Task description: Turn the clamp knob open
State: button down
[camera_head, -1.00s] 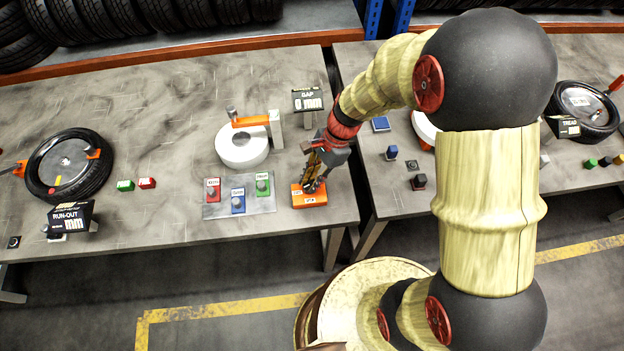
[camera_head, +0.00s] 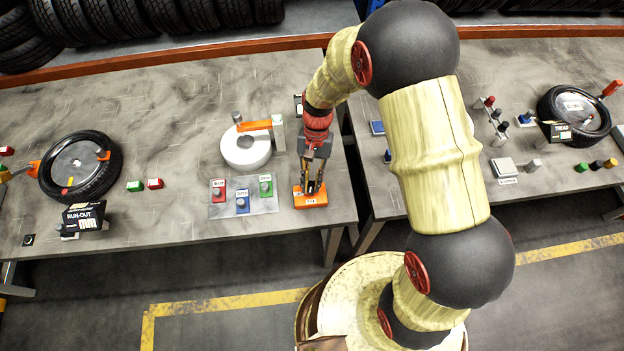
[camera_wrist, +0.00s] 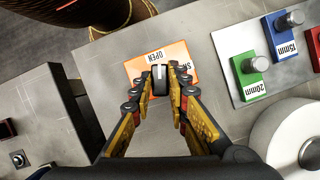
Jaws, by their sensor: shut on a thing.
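The clamp knob (camera_wrist: 159,78) is a dark upright piece on an orange base (camera_head: 310,199) near the front right corner of the left table. In the head view the fingers hide most of the knob.
Left of the base, a grey plate (camera_head: 226,210) carries red, blue and green blocks with knobs. A white ring (camera_head: 245,152) with an orange arm stands behind it. A tyre (camera_head: 80,166) lies at far left. A gap separates the two tables.

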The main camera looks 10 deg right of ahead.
jog(key=shift+a+n+h+p, duration=0.1)
jog(key=shift+n+h+p, duration=0.45)
jog(key=shift+n, duration=1.05)
jog(key=c, duration=1.7)
grip_release()
jog(key=v, duration=1.2)
jog(key=shift+w+a, duration=0.1)
jog(key=shift+a, duration=0.05)
